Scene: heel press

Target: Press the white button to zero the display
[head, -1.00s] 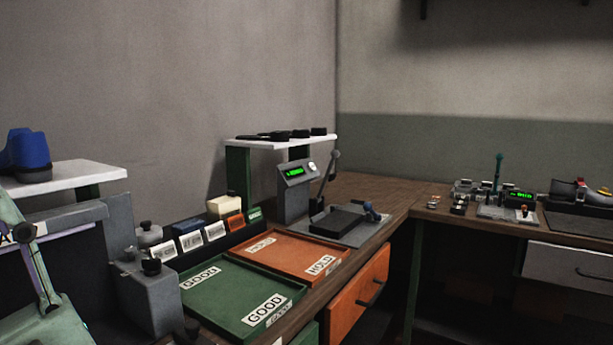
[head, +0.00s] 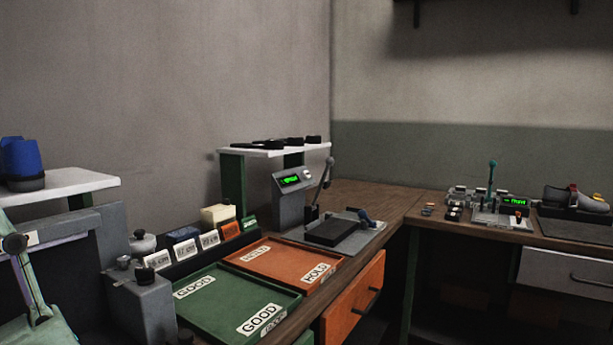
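A grey post with a tilted head (head: 291,183) stands on the bench at the centre and carries a small display (head: 290,180) lit in green; its digits are too small to read. A round white button (head: 308,173) sits at the right of the display on the same head. A second green-lit display (head: 515,201) shows on a device on the right-hand bench; I cannot tell if it has a white button. My gripper is not in view.
A lever (head: 327,172) stands right of the display post, beside a black block on a grey plate (head: 363,233). The green GOOD tray (head: 215,320) and orange HOLD tray (head: 285,262) lie in front. A white shelf (head: 255,150) stands behind. The orange drawer (head: 352,300) is below.

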